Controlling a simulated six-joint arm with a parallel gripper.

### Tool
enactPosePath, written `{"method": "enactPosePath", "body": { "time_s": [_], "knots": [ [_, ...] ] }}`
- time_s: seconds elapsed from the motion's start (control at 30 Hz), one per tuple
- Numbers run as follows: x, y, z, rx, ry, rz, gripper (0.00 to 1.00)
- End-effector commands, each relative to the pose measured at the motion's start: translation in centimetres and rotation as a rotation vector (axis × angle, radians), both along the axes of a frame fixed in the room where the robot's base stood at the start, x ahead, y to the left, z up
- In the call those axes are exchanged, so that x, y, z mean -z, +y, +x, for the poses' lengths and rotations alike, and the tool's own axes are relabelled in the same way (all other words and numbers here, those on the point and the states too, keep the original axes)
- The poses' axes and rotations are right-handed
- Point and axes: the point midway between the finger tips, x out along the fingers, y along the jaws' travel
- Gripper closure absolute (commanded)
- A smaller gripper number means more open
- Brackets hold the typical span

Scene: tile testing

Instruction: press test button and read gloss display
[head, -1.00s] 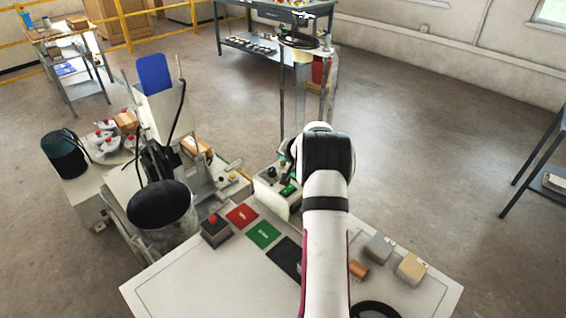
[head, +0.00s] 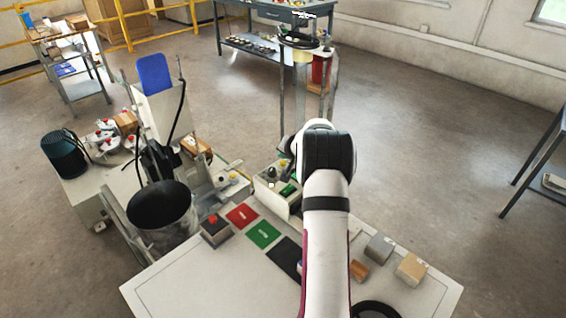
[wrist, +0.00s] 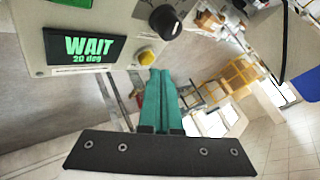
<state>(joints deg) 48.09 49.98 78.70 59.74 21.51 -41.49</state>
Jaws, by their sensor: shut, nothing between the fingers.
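The gloss tester is a pale box (head: 266,197) at the far edge of the bench in the head view. Its green-lit display (wrist: 90,47) reads "WAIT 20 deg" in the wrist view. A yellow button (wrist: 147,58) sits beside the display, and a black knob (wrist: 165,20) is above it. My gripper (wrist: 158,72) is shut and empty, its teal fingertips close by the yellow button. I cannot tell whether they touch it. In the head view my arm hides most of the gripper.
The bench (head: 180,280) holds a red mat (head: 242,216), a green mat (head: 263,235) and a dark mat (head: 284,257). A grey box with a red button (head: 214,230) stands left. Several tile blocks lie right of my arm. A machine with a black-topped bucket (head: 160,205) stands at left.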

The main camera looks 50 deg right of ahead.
Motion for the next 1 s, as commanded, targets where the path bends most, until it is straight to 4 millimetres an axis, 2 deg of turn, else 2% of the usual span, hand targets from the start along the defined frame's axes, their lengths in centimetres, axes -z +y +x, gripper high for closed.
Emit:
{"method": "enactPosePath", "body": {
  "time_s": [0.37, 0.8, 1.0],
  "knots": [
    [-0.4, 0.0, 0.0, 0.000, -0.001, -0.001, 1.00],
    [-4.6, 0.0, 0.0, -0.001, -0.002, -0.002, 1.00],
    [-5.2, 0.0, 0.0, 0.000, 0.000, 0.000, 1.00]
  ]
}}
